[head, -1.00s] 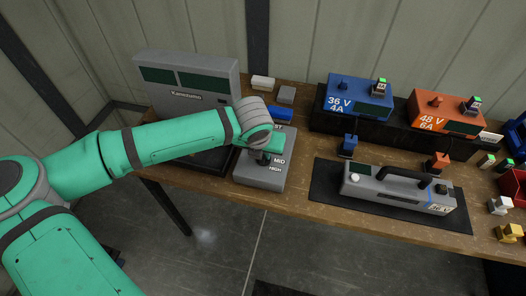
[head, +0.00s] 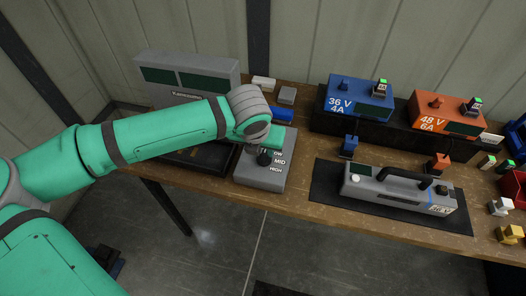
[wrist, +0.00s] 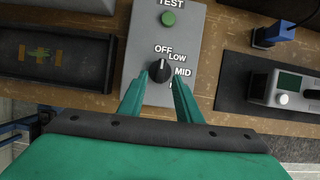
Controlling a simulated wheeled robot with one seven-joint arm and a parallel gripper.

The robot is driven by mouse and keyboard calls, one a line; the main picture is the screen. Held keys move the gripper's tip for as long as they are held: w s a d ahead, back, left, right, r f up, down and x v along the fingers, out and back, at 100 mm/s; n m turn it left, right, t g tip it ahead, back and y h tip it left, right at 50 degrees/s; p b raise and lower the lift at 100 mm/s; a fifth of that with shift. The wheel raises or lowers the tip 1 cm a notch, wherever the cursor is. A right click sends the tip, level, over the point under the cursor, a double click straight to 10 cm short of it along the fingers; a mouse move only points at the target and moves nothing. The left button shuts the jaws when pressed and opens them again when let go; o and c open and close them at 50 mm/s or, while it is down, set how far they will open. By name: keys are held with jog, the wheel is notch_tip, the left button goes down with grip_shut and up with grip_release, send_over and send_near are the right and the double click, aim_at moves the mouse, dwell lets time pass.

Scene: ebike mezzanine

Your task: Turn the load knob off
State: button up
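The load knob (wrist: 160,71) is a black dial on a grey control box (wrist: 140,82), with OFF, LOW and MID labels around it; the HIGH label is mostly hidden by a finger. A pale mark on the knob points up toward the OFF label. In the head view the knob (head: 264,158) sits on the box (head: 258,178) in front of my arm. My gripper (wrist: 160,82) is open, its green fingers on either side of the knob's near part, with gaps visible. Whether it touches the knob cannot be told.
A green TEST button (wrist: 168,18) is on the same box. A dark tray (wrist: 55,62) lies left of it. A grey handled battery (head: 400,190) lies on a black mat to the right. Blue (head: 357,98) and orange (head: 446,112) chargers stand behind.

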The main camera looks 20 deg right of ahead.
jog(key=v, duration=0.6)
jog(key=shift+s, duration=0.1)
dwell(0.3)
